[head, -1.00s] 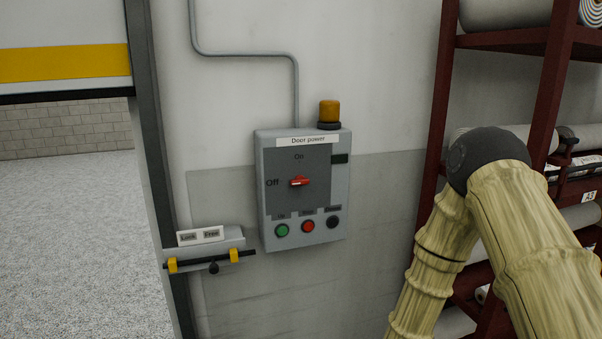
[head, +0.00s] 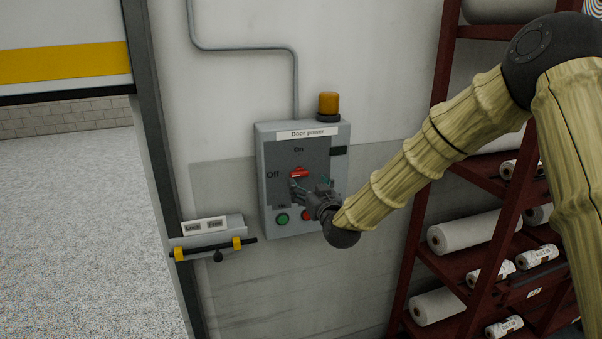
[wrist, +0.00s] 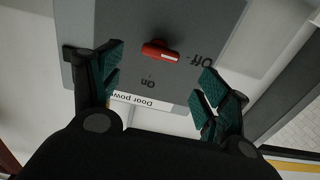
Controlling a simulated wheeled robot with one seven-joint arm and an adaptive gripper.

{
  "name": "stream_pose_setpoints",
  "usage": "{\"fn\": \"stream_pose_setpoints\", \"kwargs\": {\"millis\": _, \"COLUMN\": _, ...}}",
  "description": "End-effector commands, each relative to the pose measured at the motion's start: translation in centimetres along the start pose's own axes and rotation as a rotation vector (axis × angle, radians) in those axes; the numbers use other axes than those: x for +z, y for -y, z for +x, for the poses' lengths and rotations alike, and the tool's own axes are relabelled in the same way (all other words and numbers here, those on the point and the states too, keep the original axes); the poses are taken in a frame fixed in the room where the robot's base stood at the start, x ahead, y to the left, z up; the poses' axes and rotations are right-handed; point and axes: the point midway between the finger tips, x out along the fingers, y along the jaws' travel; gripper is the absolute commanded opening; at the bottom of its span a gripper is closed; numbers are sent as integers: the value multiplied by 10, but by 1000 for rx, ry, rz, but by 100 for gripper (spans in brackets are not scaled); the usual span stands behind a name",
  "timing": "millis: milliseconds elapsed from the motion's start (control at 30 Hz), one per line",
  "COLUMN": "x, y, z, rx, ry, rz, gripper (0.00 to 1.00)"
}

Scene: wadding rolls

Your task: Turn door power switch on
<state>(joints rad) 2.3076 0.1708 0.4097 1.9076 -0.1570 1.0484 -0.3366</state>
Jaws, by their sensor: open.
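The door power box (head: 268,150) is a grey panel on the wall, labelled "Door power", with "On" at the top and "Off" at the left. Its red switch handle (head: 299,173) lies about level, pointing toward "Off". In the wrist view the panel is upside down, and the red handle (wrist: 159,52) lies ahead of the gap between my fingers. My gripper (head: 294,186) is in front of the panel, just below the handle in the head view. In the wrist view my gripper (wrist: 156,80) is open, with green-padded fingers spread and nothing between them.
A green button (head: 282,218) and a partly hidden red button sit low on the box. An amber lamp (head: 329,104) stands on top. A lock bar (head: 217,250) is at lower left, beside the doorway. A red rack of rolls (head: 425,215) stands at right.

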Motion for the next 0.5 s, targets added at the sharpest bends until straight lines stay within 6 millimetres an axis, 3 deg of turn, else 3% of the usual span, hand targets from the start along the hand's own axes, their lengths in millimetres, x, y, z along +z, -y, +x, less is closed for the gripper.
{"fn": "stream_pose_setpoints", "kwargs": {"millis": 300, "x": -2, "y": 0, "z": 48, "rx": 0, "ry": 2, "rz": 1, "gripper": 76}}
{"fn": "stream_pose_setpoints", "kwargs": {"millis": 500, "x": -1, "y": 0, "z": 70, "rx": 0, "ry": 2, "rz": 1, "gripper": 76}}
